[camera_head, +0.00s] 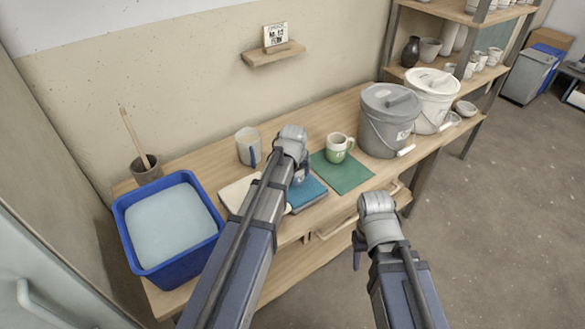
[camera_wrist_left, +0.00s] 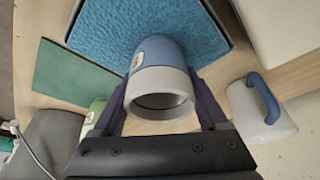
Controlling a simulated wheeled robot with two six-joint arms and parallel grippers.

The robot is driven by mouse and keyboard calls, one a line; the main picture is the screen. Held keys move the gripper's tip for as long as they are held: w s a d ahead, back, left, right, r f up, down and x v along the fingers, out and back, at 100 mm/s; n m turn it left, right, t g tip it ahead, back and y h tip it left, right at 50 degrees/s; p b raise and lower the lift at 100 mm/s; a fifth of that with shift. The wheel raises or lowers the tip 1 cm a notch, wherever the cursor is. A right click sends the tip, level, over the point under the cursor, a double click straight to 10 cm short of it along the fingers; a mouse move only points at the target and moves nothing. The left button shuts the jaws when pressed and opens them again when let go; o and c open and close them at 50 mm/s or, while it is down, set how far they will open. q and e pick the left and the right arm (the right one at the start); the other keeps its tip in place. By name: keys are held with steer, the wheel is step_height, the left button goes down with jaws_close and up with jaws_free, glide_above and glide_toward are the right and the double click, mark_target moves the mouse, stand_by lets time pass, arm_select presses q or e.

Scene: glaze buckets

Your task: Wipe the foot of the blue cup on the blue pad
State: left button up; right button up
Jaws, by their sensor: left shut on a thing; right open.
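The blue cup (camera_wrist_left: 158,52), blue with a pale rim, is between the fingers of my left gripper (camera_wrist_left: 156,100), which is shut on it. In the left wrist view its open mouth faces the camera and its far end is toward the blue pad (camera_wrist_left: 108,25). In the head view the cup is mostly hidden by my left gripper (camera_head: 298,170), above the blue pad (camera_head: 309,194). I cannot tell whether its foot touches the pad. My right gripper (camera_head: 358,248) is open and empty, in front of the table edge.
A green pad (camera_head: 347,180) with a green-and-white mug (camera_head: 337,150) lies right of the blue pad. A cream pad (camera_head: 236,194), a blue-handled mug (camera_head: 247,145) and a blue basin (camera_head: 165,270) are to the left. Grey (camera_head: 385,125) and white buckets (camera_head: 432,98) stand at right.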

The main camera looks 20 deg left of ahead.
arm_select(q)
steer(key=shift+s+d, duration=0.75)
steer(key=shift+d, duration=0.2)
steer(key=shift+s+d, duration=0.7)
steer(key=shift+d, duration=0.2)
steer(key=shift+w+a, duration=0.1)
steer(key=shift+w+a, duration=1.05)
steer(key=shift+a, duration=0.3)
steer(key=shift+w+a, duration=1.05)
steer(key=shift+a, duration=0.3)
steer(key=shift+s+d+f, duration=0.1)
steer(key=shift+s+d, duration=1.05)
steer(key=shift+d, duration=0.25)
steer(key=shift+s+d, duration=1.1)
steer(key=shift+d, duration=0.3)
steer(key=shift+w+a, duration=1.15)
steer(key=shift+a, duration=0.25)
steer(key=shift+w+a, duration=1.1)
steer(key=shift+a, duration=0.3)
steer(key=shift+r, duration=0.25)
step_height(320, 180, up, 7)
steer(key=p, duration=0.7)
